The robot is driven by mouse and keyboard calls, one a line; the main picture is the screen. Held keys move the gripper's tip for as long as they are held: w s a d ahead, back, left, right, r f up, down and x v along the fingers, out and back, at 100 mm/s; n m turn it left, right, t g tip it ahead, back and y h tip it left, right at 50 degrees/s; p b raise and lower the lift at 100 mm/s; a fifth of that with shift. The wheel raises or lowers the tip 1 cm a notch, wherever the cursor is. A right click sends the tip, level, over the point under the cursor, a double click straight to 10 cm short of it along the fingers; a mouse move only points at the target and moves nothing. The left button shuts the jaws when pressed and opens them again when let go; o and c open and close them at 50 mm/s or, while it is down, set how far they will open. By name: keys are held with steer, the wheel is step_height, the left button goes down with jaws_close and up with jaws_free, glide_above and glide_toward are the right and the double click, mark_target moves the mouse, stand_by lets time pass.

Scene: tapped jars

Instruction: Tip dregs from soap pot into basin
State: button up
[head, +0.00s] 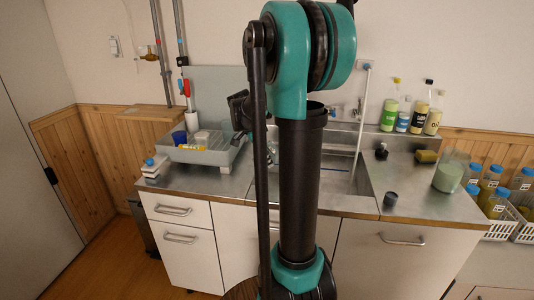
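The steel basin (340,186) is sunk in the counter at the middle, partly hidden behind my arm. No pot is clearly marked as the soap pot. A small dark pump-topped pot (381,153) stands on the counter right of the basin. A dark grey cup-like pot (390,198) stands nearer the front edge. A pale clear object (272,148) shows partly beside my arm; I cannot tell what it is or whether it is held. A dark part of my arm's end shows at the left of the upright link. The fingers are hidden, so their state is unclear.
A grey tray (212,157) with cups sits left of the basin. A jar of pale green liquid (447,177) and a yellowish jar lying on its side (427,156) are at right. Several bottles stand on the back ledge. White baskets (504,224) hold blue-capped bottles.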

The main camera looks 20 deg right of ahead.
steer(key=shift+f, duration=1.55)
steer(key=shift+d+r+y, duration=0.4)
steer(key=shift+r+y, duration=0.35)
steer(key=shift+y, duration=0.25)
steer(key=shift+a+r+y, duration=0.1)
steer(key=shift+r+y, duration=0.3)
steer(key=shift+y, duration=0.3)
steer(key=shift+a, duration=0.1)
steer(key=shift+f, duration=0.15)
